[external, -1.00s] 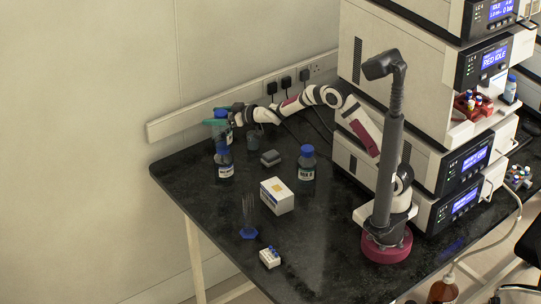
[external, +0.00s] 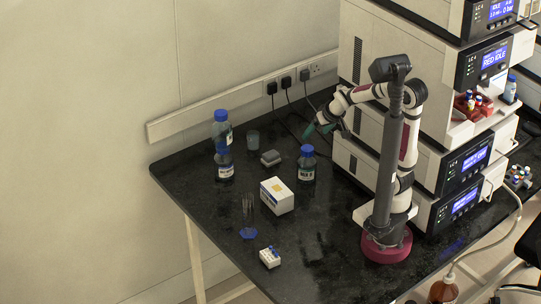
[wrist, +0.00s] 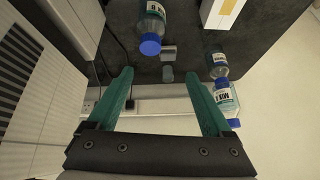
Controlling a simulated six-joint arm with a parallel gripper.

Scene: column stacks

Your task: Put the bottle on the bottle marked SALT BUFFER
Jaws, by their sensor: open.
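A clear bottle with a blue cap (external: 221,133) stands upright on a second, lower bottle (external: 224,168) at the bench's far left. Both also show at the right of the wrist view, the upper one (wrist: 226,99) and the lower one (wrist: 217,63). A third blue-capped bottle (external: 307,166) stands alone on the bench, and it shows at the top of the wrist view (wrist: 152,22). The label text is too small to read surely. My gripper (external: 312,132), with teal fingers (wrist: 160,78), is open and empty, above and behind the lone bottle, well apart from the stack.
A white box (external: 277,196) lies in front of the lone bottle. A small grey device (external: 270,158) and a glass beaker (external: 253,139) are behind. Stacked instruments (external: 440,90) rise at right.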

